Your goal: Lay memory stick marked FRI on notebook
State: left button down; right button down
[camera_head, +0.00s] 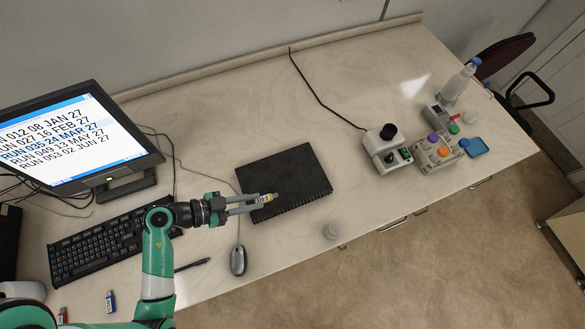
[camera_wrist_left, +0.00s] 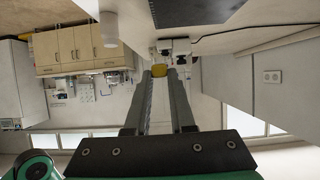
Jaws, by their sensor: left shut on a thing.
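The notebook (camera_head: 300,172) is black and lies closed on the table in the middle of the head view; a dark part of it (camera_wrist_left: 205,8) shows at the top of the left wrist view. My left gripper (camera_head: 264,201) is over the notebook's left part, shut on a yellow memory stick (camera_head: 266,197) with a pale label too small to read surely. The yellow end of this stick (camera_wrist_left: 159,70) shows between the fingertips in the left wrist view. Whether it touches the notebook I cannot tell. My right gripper is not in view.
A blue memory stick (camera_head: 110,302) and a red one (camera_head: 62,315) lie at the lower left. A mouse (camera_head: 238,261), pen (camera_head: 193,264) and keyboard (camera_head: 108,235) are near my left arm. A vortex-like device (camera_head: 387,150) stands right of the notebook.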

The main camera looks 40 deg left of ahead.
pick_arm(q)
jog(key=w+a+f+b, duration=0.2)
jog(key=w+f+b, duration=0.2)
jog(key=w, duration=0.4)
jog(key=b, duration=0.3)
send_near(293, 176)
jog(key=shift+w+d+r, duration=1.1)
jog(key=shift+w, duration=0.05)
jog(key=shift+w+a+f, duration=0.1)
jog(key=shift+w+f, duration=0.1)
jog(key=shift+w, duration=0.2)
jog(key=f+b, duration=0.1)
jog(key=f, duration=0.1)
jog(key=f+b, duration=0.2)
jog(key=shift+w, duration=0.25)
jog(key=shift+r, duration=0.2)
jog(key=shift+f, duration=0.1)
jog(key=c, duration=0.8)
grip_release()
jog(key=shift+o, duration=0.2)
